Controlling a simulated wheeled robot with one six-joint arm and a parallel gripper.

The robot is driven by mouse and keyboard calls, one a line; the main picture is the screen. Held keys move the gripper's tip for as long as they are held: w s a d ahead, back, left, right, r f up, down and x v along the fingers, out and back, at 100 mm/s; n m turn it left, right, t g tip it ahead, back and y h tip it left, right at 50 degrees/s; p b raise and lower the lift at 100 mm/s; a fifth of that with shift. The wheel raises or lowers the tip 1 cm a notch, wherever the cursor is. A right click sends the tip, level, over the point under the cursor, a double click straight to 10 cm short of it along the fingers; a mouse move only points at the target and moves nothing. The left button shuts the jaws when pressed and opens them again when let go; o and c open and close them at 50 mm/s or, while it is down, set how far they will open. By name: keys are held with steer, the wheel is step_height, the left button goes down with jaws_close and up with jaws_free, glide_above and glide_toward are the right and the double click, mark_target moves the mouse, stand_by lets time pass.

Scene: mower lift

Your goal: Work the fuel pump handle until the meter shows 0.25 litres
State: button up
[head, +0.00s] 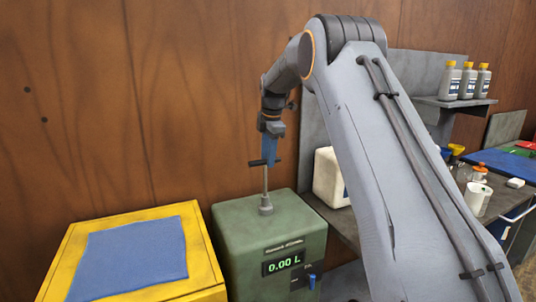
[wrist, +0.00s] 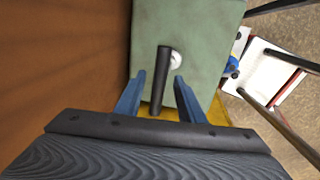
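The fuel pump is a green box (head: 250,232) whose meter (head: 283,262) reads 0.00 L. A thin upright rod rises from a grey collar on its top to a dark crossbar handle (head: 257,163). In the wrist view the handle (wrist: 161,75) is a black bar above the green box top (wrist: 205,25). My gripper (head: 270,148) is over the pump, pointing down, with its blue fingers at the crossbar. In the wrist view my gripper (wrist: 158,98) is open, one finger on each side of the bar, with gaps showing. Finger contact is not visible.
A yellow box with a blue cloth (head: 130,257) stands left of the pump. A wooden wall (head: 180,90) is close behind. A white container (head: 330,178), a workbench and a shelf with grey bottles (head: 467,82) are to the right, partly hidden by my arm.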

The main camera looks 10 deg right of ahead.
jaws_close()
steer(key=shift+f, duration=0.1)
step_height(320, 180, down, 10)
steer(key=b, duration=0.5)
steer(key=shift+f, duration=0.15)
jaws_free()
steer(key=shift+f, duration=0.1)
step_height(320, 180, up, 8)
steer(key=s+b, duration=0.1)
steer(key=b, duration=0.1)
steer(key=shift+s+d, duration=0.15)
steer(key=shift+s, duration=0.1)
